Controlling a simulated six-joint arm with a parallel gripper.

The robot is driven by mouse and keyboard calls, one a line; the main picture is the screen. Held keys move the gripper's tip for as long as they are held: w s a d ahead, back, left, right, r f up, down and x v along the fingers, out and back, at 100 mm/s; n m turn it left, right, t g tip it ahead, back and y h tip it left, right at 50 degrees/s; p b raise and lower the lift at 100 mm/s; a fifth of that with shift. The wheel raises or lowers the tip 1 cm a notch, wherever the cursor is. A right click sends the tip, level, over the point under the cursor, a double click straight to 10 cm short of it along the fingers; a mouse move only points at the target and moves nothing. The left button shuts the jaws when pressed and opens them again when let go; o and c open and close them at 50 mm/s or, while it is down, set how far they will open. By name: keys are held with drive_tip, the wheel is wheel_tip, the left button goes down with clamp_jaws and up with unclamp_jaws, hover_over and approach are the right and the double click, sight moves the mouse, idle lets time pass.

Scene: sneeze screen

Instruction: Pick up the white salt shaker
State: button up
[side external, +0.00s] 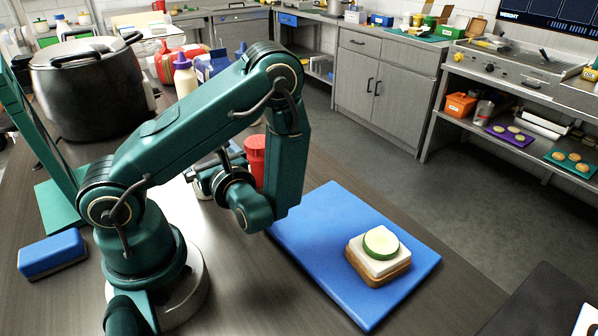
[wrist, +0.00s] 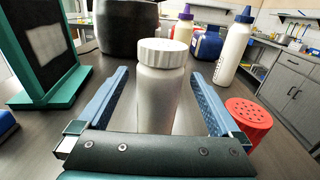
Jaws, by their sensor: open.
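The white salt shaker (wrist: 161,85) stands upright in the middle of the wrist view, with a ribbed white cap and a pale grey-white body. My gripper (wrist: 158,76) is open, with one blue finger on each side of the shaker's body. Gaps show between the fingers and the shaker, so it is not gripped. The lower part of the shaker is hidden behind the gripper's palm. In the side view my gripper (side external: 212,172) points away from the camera, and the arm hides most of the shaker there.
A red shaker (wrist: 250,118) stands just right of my gripper. A green-framed screen (wrist: 45,45) is at the left, and a large dark pot (side external: 85,85) stands behind. Squeeze bottles (wrist: 233,45) stand farther back. A blue board (side external: 330,225) bears a sandwich (side external: 378,268).

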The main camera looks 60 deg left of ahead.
hover_over(213, 198)
drive_tip(key=f, duration=0.5)
drive_tip(key=shift+a+f, duration=0.2)
drive_tip(key=shift+s+a, duration=0.1)
drive_tip(key=shift+a, duration=2.4)
drive_tip(key=c, duration=1.4)
